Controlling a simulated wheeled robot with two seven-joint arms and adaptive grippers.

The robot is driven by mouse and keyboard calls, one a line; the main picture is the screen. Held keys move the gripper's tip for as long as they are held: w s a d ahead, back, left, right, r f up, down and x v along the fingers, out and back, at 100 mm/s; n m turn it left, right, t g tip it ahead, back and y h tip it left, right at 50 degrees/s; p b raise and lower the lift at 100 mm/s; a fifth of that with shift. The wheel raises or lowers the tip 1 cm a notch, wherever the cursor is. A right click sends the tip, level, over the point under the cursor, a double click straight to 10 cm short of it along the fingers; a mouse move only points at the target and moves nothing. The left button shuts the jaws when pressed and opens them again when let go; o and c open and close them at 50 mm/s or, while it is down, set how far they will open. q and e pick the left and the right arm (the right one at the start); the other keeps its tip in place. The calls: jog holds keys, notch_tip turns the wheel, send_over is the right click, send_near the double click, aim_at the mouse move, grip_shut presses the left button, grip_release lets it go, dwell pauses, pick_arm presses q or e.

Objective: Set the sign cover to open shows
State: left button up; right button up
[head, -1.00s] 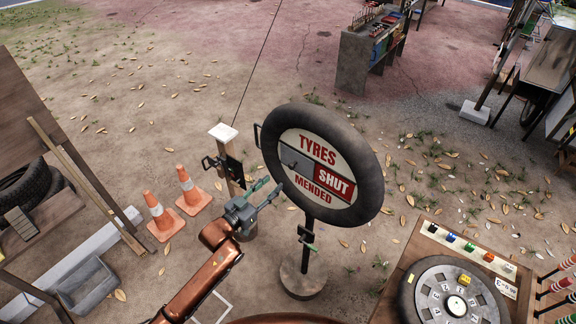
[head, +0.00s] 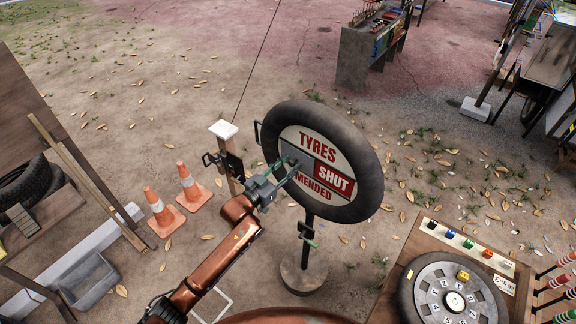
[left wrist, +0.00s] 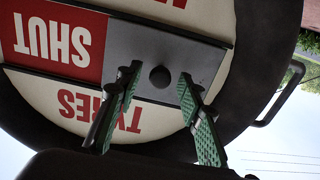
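The round tyre sign (head: 371,150) stands on a post and reads TYRES MENDED, with a red SHUT panel (head: 334,180) showing on the right of its middle band. The grey sliding cover (head: 293,153) lies over the left part of that band. In the left wrist view, which is upside down, the cover (left wrist: 205,58) carries a dark round knob (left wrist: 160,77). My left gripper (head: 288,168) is at the cover. Its green-padded fingers (left wrist: 158,82) are open, one on each side of the knob, with gaps visible. My right gripper is not in view.
A post with a white top (head: 223,130) and black bracket stands left of the sign. Two orange cones (head: 190,187) stand further left. A wooden table (head: 412,250) with a numbered wheel is at the lower right. A handle (left wrist: 285,95) sticks out from the tyre's side.

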pick_arm(q)
jog(key=shift+c, duration=0.4)
grip_shut()
